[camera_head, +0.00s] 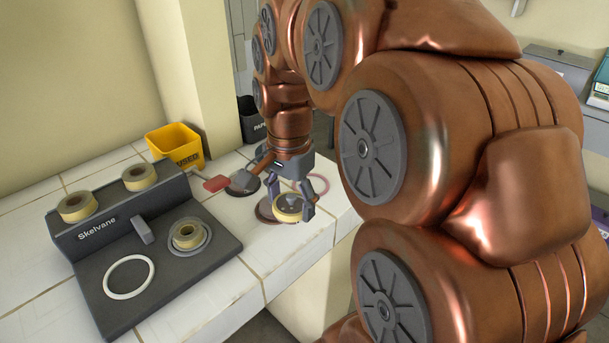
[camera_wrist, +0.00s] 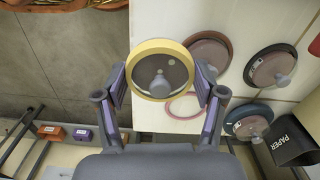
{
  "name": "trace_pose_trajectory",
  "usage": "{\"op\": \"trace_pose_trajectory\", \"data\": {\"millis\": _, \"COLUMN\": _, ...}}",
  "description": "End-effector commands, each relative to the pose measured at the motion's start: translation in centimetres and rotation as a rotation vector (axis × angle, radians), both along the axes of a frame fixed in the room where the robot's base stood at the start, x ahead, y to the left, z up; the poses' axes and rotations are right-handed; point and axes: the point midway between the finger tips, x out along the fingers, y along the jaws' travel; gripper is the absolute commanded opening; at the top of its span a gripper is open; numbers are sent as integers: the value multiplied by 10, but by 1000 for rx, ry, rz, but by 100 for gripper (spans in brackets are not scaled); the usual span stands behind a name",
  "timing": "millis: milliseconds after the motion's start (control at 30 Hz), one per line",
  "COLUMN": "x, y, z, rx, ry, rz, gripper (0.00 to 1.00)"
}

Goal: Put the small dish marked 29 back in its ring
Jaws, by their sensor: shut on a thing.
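My gripper (camera_head: 298,203) is shut on a round dish with a yellow rim and a grey knob (camera_wrist: 160,70), held between both fingers. In the head view, the dish (camera_head: 286,214) is over the counter's front right part, apart from the grey Skelvane device. I cannot read a number on it. The device (camera_head: 205,262) bears an empty white ring (camera_head: 129,277) at its front left. A grey ring (camera_head: 206,246) around a tan roll-like piece lies at its right. A pink ring (camera_head: 320,186) lies on the counter behind my gripper; it also shows in the wrist view (camera_wrist: 169,112).
Two tan rolls (camera_head: 76,207) (camera_head: 139,177) sit on the device's raised back, and a grey lever (camera_head: 142,229) stands in its middle. Several dark-rimmed lids (camera_wrist: 270,66) lie on the counter near my gripper. A yellow bin (camera_head: 175,147) and a PAPER bin (camera_wrist: 293,140) stand behind.

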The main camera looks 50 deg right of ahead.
Motion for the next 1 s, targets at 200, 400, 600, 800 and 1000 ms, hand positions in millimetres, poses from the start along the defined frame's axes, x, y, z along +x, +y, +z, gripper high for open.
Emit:
{"op": "trace_pose_trajectory", "data": {"millis": 200, "x": 17, "y": -33, "z": -4, "rx": 3, "ry": 3, "rz": 1, "gripper": 27}}
{"op": "trace_pose_trajectory", "data": {"millis": 400, "x": 33, "y": -62, "z": -7, "rx": 2, "ry": 2, "rz": 1, "gripper": 27}}
{"op": "trace_pose_trajectory", "data": {"millis": 600, "x": 48, "y": -92, "z": -10, "rx": 1, "ry": 0, "rz": -1, "gripper": 27}}
{"op": "trace_pose_trajectory", "data": {"millis": 800, "x": 59, "y": -113, "z": -13, "rx": 1, "ry": 2, "rz": 1, "gripper": 27}}
{"op": "trace_pose_trajectory", "data": {"millis": 1000, "x": 62, "y": -121, "z": -13, "rx": 0, "ry": 0, "rz": 1, "gripper": 27}}
